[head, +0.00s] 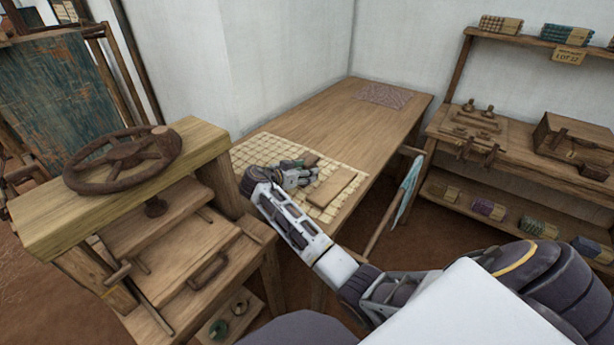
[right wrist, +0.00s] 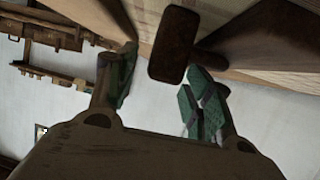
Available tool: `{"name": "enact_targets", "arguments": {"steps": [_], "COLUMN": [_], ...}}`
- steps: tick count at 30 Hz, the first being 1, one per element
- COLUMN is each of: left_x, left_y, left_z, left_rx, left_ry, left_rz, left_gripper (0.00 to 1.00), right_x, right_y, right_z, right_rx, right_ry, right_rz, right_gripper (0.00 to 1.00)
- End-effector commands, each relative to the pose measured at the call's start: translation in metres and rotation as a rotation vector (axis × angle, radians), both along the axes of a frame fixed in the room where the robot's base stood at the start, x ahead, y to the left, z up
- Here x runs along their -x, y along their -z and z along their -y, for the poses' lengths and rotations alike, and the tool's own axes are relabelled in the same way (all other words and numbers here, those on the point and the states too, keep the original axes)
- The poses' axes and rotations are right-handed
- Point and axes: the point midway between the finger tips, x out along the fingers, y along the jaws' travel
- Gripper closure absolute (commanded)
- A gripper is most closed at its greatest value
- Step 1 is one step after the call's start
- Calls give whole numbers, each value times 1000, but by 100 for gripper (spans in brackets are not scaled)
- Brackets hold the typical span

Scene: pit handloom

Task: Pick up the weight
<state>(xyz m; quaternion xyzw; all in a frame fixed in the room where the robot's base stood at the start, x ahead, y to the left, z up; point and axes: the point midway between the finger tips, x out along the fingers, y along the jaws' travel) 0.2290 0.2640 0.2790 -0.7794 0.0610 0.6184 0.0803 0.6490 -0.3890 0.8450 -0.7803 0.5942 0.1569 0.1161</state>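A dark brown block with rounded corners, which I take for the weight (right wrist: 175,45), shows in the right wrist view between and beyond the fingertips. In the head view a small brown piece of it (head: 309,159) shows beside the fingers; the gripper hides the rest. My right gripper (head: 300,174) is low over the checked mat (head: 258,151) on the table. In the right wrist view its green-padded fingers (right wrist: 161,72) are apart, with a gap to the block on at least one side. I cannot tell whether either finger touches it. My left gripper is not in view.
A flat wooden board (head: 332,188) lies on the mat close to my right gripper. A patterned cloth (head: 383,96) lies at the table's far end. A wooden stand with a handwheel (head: 123,160) is at left. Shelves with bundles (head: 490,208) stand at right.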

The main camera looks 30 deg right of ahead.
Motion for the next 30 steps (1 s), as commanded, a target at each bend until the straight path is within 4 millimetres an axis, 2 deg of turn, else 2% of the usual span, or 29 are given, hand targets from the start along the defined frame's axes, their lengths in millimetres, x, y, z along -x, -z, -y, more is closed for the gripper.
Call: {"name": "enact_targets", "arguments": {"steps": [1, 9, 12, 30], "left_x": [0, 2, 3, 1], "left_y": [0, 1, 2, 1], "left_z": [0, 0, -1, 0], "left_rx": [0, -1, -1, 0], "left_ry": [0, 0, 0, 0], "left_rz": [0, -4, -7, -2], "left_gripper": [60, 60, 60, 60], "right_x": [0, 0, 0, -1], "right_y": [0, 0, 0, -4], "right_z": [0, 0, 0, 0], "right_rx": [0, 0, 0, 3], "right_ry": [0, 0, 0, 0], "right_rz": [0, 0, 0, 5], "right_gripper": [56, 91, 100, 100]}}
